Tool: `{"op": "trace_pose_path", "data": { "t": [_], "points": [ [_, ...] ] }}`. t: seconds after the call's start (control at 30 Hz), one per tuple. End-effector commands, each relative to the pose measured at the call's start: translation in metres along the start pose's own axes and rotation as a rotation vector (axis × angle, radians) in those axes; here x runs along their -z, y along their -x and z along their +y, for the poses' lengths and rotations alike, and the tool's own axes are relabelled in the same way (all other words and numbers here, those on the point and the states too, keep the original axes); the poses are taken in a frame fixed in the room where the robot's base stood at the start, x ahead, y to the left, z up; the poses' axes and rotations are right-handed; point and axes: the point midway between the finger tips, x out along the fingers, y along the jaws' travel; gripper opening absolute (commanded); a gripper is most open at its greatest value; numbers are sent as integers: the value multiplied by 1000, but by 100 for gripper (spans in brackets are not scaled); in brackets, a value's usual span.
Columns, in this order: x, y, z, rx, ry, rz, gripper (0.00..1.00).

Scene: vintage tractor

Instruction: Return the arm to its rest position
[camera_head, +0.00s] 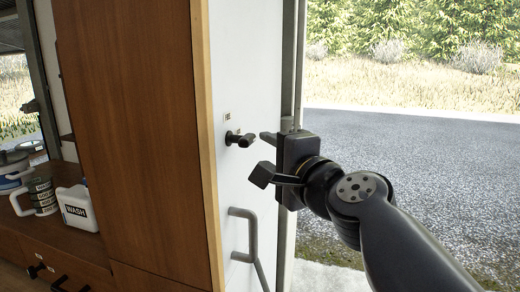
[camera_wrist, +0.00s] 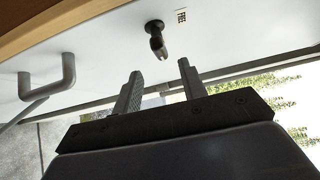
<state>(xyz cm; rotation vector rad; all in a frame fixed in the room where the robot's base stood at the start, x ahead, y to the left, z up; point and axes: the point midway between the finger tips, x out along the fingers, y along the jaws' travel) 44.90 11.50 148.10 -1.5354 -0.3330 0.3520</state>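My gripper (camera_head: 264,157) is at the end of my arm, in front of a white panel on the right side of the wooden cabinet. In the wrist view my gripper (camera_wrist: 160,78) has its two fingers spread apart with nothing between them. A dark knob (camera_head: 240,139) sticks out of the white panel just beyond the fingertips. In the wrist view the knob (camera_wrist: 156,38) lies ahead of the gap between the fingers, apart from them. My arm reaches in from the lower right, clear of the cabinet.
The wooden cabinet (camera_head: 130,120) fills the left, next to the white panel (camera_head: 245,70). A grey bar handle (camera_head: 243,235) sits low on the panel. Open paved ground (camera_head: 430,150) lies to the right.

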Motion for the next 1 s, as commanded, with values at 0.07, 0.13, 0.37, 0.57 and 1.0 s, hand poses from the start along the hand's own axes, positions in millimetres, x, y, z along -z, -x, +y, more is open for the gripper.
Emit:
{"op": "trace_pose_path", "data": {
  "t": [0.07,0.13,0.37,0.57,1.0],
  "points": [
    [0,8,0,1,0,2,40],
    [0,11,1,0,0,1,40],
    [0,14,0,-1,-1,0,40],
    [0,14,0,-1,-1,0,40],
    [0,-33,0,-3,-3,-2,40]
  ]
}}
